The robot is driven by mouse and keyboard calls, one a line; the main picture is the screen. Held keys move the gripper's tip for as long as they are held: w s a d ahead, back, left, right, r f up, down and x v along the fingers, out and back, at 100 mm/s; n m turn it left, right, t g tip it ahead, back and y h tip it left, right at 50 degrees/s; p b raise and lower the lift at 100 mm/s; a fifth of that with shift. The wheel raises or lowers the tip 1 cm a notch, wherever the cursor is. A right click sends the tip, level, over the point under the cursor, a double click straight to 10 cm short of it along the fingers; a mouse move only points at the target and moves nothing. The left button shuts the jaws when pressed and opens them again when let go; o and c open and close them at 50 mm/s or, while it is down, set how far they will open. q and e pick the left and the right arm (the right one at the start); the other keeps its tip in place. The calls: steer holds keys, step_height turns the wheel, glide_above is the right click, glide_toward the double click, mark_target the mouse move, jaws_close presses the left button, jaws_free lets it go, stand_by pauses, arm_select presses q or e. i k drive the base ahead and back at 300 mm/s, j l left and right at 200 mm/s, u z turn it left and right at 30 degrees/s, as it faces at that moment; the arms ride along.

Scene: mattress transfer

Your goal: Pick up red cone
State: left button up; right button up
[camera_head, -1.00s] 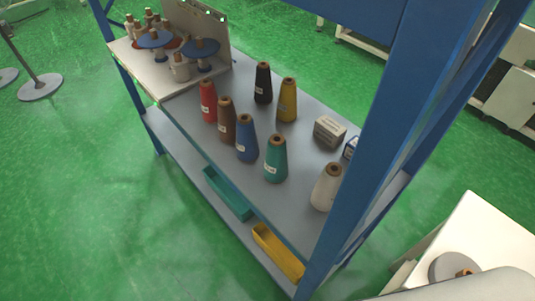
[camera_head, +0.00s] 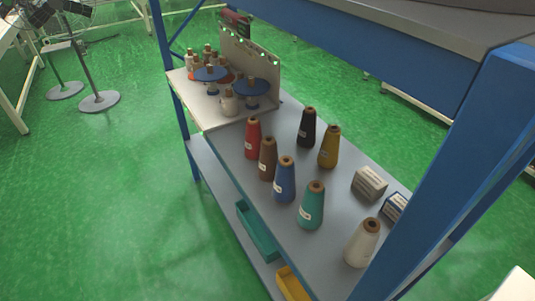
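The red cone (camera_head: 253,139) is an upright thread cone with a pale label. It stands on the grey shelf (camera_head: 345,180) of a blue rack, close to the shelf's left front edge and beside a raised white board. A brown cone (camera_head: 267,159) stands just to its right and nearer, and a black cone (camera_head: 307,128) stands behind it to the right. Nothing covers the red cone. Neither of my grippers is in view.
More cones stand close by: blue (camera_head: 285,180), green (camera_head: 312,206), yellow (camera_head: 329,147) and white (camera_head: 362,243). Small boxes (camera_head: 369,183) lie at the right. Blue rack posts (camera_head: 450,170) flank the shelf. Green floor (camera_head: 110,200) is open at the left.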

mark_target(253, 135)
steer(key=i+j+z, duration=0.1)
steer(key=j, duration=0.25)
steer(key=i+j+z, duration=0.1)
steer(key=i+j, duration=0.15)
steer(key=j, duration=0.15)
steer(key=i+j+z, duration=0.1)
steer(key=j, duration=0.3)
steer(key=i+j+z, duration=0.1)
steer(key=j, duration=0.3)
steer(key=i+j+z, duration=0.1)
steer(key=j, duration=0.35)
steer(key=i+l, duration=0.05)
steer(key=i, duration=0.05)
